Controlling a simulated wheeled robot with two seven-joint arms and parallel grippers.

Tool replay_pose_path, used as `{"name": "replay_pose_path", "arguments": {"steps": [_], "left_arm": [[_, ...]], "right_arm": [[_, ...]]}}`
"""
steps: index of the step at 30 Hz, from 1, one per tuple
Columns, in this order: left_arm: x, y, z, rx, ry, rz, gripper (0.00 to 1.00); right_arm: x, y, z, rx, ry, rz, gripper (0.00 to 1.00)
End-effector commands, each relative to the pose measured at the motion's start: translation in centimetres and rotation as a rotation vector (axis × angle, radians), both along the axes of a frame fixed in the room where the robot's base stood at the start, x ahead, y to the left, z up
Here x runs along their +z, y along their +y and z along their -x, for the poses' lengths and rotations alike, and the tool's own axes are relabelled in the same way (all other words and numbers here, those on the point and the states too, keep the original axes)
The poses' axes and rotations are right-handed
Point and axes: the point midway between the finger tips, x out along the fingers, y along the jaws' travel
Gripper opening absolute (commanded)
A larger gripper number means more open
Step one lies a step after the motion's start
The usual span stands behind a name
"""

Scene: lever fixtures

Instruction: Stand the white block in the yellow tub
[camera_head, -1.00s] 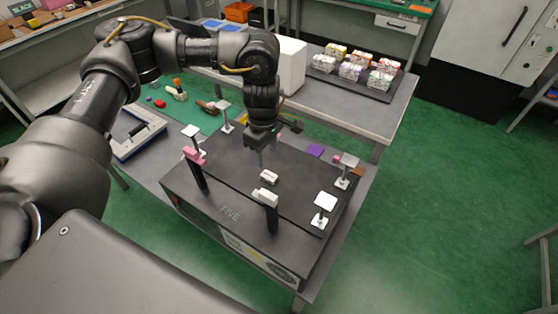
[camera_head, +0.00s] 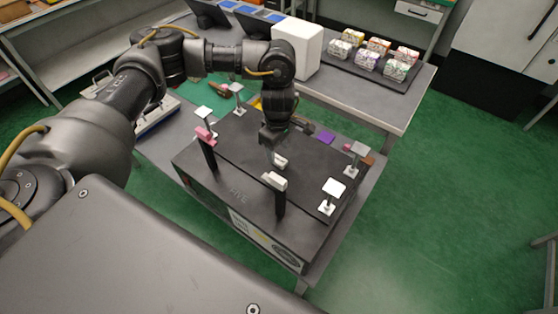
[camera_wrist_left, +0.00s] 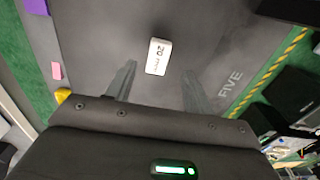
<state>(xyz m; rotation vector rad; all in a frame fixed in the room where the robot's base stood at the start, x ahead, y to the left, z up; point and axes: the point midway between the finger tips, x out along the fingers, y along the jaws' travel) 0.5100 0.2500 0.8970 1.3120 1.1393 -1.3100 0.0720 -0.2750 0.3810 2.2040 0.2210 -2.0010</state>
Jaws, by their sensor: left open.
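The white block (camera_head: 280,160) lies on the dark top of the box marked FIVE. In the left wrist view the white block (camera_wrist_left: 158,57) shows a printed "20" and lies between and just beyond the fingertips. My left gripper (camera_head: 274,152) is open and empty, pointing down close over the block; in the wrist view its fingers (camera_wrist_left: 158,72) are spread either side of it. I cannot tell whether they touch it. A small yellow patch (camera_head: 256,103) shows behind my left arm, mostly hidden; I cannot tell whether it is the yellow tub. My right gripper is out of view.
On the dark box (camera_head: 235,160) stand a pink-topped post (camera_head: 205,135) and a white-topped post (camera_head: 275,181) near its front edge. White plates on stands (camera_head: 333,189) rise at its corners. A purple square (camera_head: 326,137) lies behind. A white box (camera_head: 298,47) stands on the rear table.

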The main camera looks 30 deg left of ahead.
Motion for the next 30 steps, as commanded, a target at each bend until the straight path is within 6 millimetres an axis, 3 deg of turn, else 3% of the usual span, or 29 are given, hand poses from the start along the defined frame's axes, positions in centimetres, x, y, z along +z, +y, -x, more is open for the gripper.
{"name": "replay_pose_path", "arguments": {"steps": [9, 18, 30], "left_arm": [[-4.1, -0.1, -0.2, 0.0, 0.003, 0.001, 0.53], [-4.5, -0.1, -0.3, 0.0, 0.001, 0.0, 0.53], [-4.5, -0.1, -0.3, 0.0, 0.001, 0.0, 0.02]], "right_arm": [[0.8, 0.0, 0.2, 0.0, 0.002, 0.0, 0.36], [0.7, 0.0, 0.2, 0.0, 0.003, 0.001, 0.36], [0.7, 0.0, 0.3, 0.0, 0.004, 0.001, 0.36]]}}
